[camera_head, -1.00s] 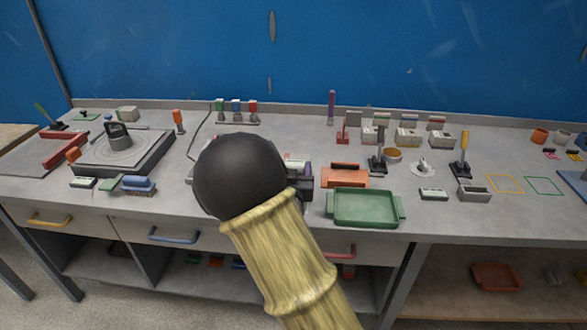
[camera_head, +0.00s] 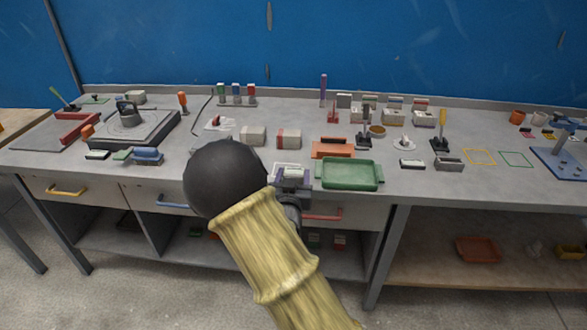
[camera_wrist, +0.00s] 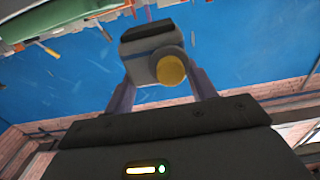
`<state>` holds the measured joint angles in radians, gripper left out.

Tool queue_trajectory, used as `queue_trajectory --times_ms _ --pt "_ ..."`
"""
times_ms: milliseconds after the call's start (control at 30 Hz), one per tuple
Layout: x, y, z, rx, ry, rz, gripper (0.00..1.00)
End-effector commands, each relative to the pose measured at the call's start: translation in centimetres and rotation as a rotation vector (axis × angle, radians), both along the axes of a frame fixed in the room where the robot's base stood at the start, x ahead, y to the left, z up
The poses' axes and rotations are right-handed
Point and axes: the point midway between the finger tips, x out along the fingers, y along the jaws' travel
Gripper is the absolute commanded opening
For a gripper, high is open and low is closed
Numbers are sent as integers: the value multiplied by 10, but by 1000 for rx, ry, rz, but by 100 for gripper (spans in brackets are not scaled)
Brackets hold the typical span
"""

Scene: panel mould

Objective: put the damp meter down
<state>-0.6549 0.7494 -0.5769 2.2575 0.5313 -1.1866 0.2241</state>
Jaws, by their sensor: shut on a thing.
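My gripper (camera_wrist: 160,88) is shut on a pale grey box with a dark top, a blue band and a round yellow end, seemingly the damp meter (camera_wrist: 143,68). In the wrist view the two mauve fingers hold it from both sides. In the head view my gripper (camera_head: 290,178) is near the bench's front edge, just left of the green tray (camera_head: 350,188). The damp meter is only partly visible there, and my dark round arm joint hides the area to its left. Contact with the bench cannot be told.
Behind my gripper stand two pale boxes, one plain (camera_head: 253,136) and one with a red end (camera_head: 289,139). An orange tray (camera_head: 332,148) lies behind the green one. Yellow (camera_head: 480,157) and green (camera_head: 516,159) outlines on the right are empty. A turntable-like block (camera_head: 130,128) stands left.

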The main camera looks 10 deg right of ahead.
Motion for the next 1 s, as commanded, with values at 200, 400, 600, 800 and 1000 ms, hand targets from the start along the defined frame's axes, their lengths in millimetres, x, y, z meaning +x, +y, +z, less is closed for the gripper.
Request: queue_trajectory --times_ms 200,400,600,800,1000 --pt "-5 0 -26 -2 -2 -4 22" --pt "-13 -1 -52 -1 -1 -5 22" --pt "-27 -2 -90 -4 1 -2 22" --pt "-51 -7 -138 -9 3 10 22" --pt "-63 -10 -156 -7 -2 19 22"
